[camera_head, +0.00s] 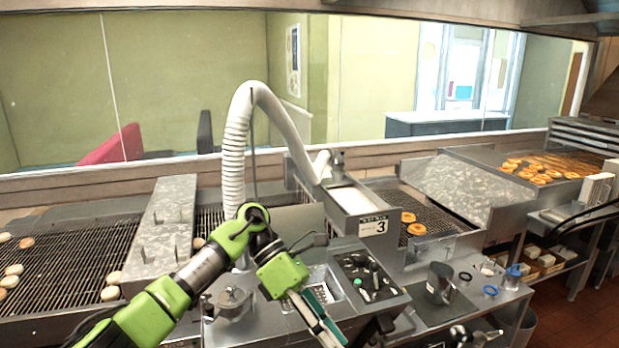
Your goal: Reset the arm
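My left arm, green and grey, comes in from the lower left, bends near the picture's middle and points down to the right. Its green wrist block (283,275) is over the steel counter of the doughnut machine. My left gripper (325,325) points down toward the bottom edge in front of a tray of small tools. Its tips are partly cut off or dark, so I cannot tell whether it is open or shut. I see nothing clearly held in it. My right gripper does not show.
A white ribbed hose (236,150) arches up behind the wrist. A hopper (355,200) with a number 3 label stands right of it. Doughnuts lie on the left rack (60,262), in the middle fryer (430,212) and on the far right tray (545,165). A metal jug (440,283) stands on the right counter.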

